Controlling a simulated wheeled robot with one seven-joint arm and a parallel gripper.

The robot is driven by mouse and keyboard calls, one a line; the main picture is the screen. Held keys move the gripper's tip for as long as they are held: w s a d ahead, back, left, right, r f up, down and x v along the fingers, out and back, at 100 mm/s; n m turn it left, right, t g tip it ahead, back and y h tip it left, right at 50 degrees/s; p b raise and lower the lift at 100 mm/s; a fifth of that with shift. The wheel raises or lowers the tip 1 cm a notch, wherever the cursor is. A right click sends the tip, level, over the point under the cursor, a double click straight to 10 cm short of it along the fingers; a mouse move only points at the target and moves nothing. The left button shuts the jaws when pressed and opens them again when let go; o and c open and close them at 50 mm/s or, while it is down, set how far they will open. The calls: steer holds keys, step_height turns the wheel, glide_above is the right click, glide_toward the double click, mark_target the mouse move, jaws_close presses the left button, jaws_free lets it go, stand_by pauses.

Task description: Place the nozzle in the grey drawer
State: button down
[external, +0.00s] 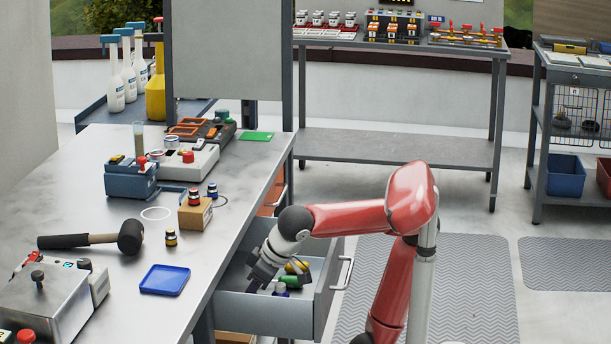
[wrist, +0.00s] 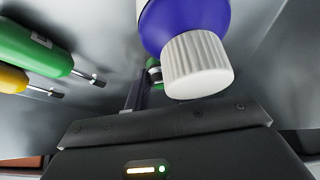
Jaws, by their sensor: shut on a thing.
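The grey drawer (external: 262,313) stands pulled open from the workbench. My gripper (external: 257,284) points down inside the drawer, over its left part. In the wrist view, a blue-purple piece with a white ribbed cap (wrist: 197,65) is right at the jaws. I take it to be the nozzle, with my gripper shut on it. The finger contact is mostly hidden behind it. Whether the nozzle touches the drawer floor is unclear.
A green-handled tool (wrist: 35,48) and a yellow-handled tool (wrist: 12,80) lie in the drawer beside the gripper. The drawer's front panel and handle (external: 345,274) stand to the right. The workbench (external: 120,210) holds a mallet (external: 128,237) and a blue tray (external: 164,280).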

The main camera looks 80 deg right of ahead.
steer(key=c, duration=1.2)
jaws_free()
steer(key=shift+f, duration=0.1)
step_height(320, 180, up, 10)
steer(key=s+p, duration=0.1)
steer(key=p, duration=0.2)
steer(key=shift+s+p, duration=0.25)
steer(key=shift+p, duration=0.05)
steer(key=shift+a+f, duration=0.1)
